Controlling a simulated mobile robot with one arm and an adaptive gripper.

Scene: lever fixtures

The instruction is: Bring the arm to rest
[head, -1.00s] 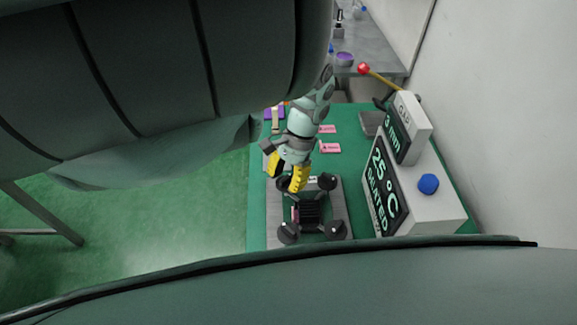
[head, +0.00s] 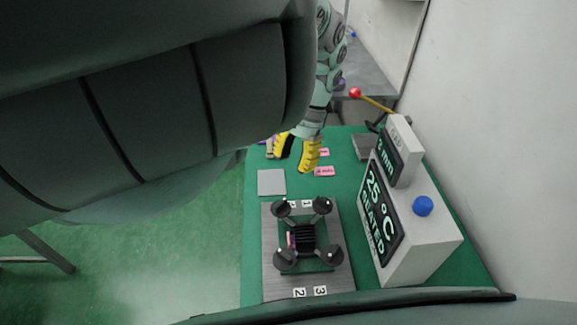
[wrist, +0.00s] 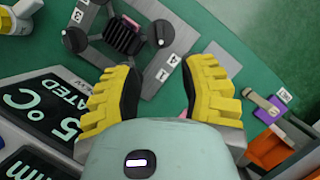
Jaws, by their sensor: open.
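My gripper (head: 297,153) has yellow fingers and hangs over the far part of the green bench, beyond the fixture with the black knobs. Its fingers are apart with nothing between them. In the wrist view my gripper (wrist: 160,95) also shows open, with the green bench between the fingertips. My arm reaches down from the top centre of the head view, and a large dark part of my own body covers the upper left.
A fixture plate (head: 333,278) with several black knobs stands at the near side. To its right is a white display unit (head: 425,240) reading 25 °C and SEATED, with a blue button (head: 423,206). A red-tipped lever (head: 355,93) stands behind. A grey pad (head: 271,182) lies left.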

